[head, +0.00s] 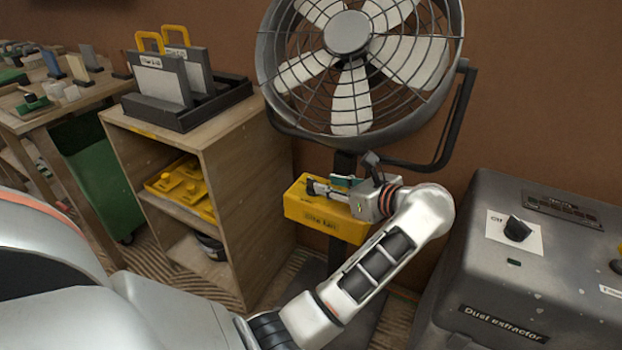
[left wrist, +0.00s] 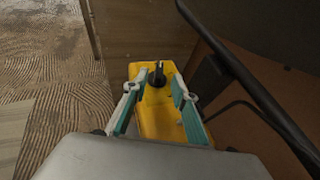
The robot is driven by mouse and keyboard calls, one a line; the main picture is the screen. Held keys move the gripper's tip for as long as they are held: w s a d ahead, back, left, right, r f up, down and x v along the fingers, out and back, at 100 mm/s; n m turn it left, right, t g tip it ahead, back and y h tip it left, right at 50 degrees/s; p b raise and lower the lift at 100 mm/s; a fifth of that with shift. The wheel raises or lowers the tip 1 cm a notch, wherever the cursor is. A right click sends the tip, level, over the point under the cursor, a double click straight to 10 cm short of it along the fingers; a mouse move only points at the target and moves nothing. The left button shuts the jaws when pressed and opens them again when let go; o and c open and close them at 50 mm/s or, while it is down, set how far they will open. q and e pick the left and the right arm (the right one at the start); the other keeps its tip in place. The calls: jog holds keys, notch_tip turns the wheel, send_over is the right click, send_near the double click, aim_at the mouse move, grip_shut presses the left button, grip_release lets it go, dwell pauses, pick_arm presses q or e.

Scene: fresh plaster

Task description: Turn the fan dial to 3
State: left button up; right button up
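The yellow fan control box (head: 318,217) is mounted on the stand below the large grey fan (head: 348,90). Its black dial knob (left wrist: 158,74) shows in the left wrist view, on the box's yellow face (left wrist: 158,115). My left gripper (head: 331,186) is over the top of the box. Its teal-padded fingers (left wrist: 158,82) are open, one on each side of the knob, with a gap visible on both sides. I cannot read any dial numbers. My right gripper is not in view.
The grey dust extractor (head: 480,265) with its own black knob (head: 517,229) stands at right. A wooden shelf (head: 245,170) with a black tray (head: 232,92) on top is left of the box. The fan's dark bracket (head: 455,120) runs close to my wrist.

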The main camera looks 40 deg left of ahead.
aim_at(315, 181)
pick_arm(q)
jog(key=b+x, duration=0.1)
jog(key=x, duration=0.4)
jog(key=shift+a+f, duration=0.15)
jog(key=shift+f, duration=0.1)
jog(key=shift+w+a+f, duration=0.1)
jog(key=shift+a+f, duration=0.05)
jog(key=shift+a, duration=0.6)
jog(key=shift+c, duration=0.4)
grip_shut()
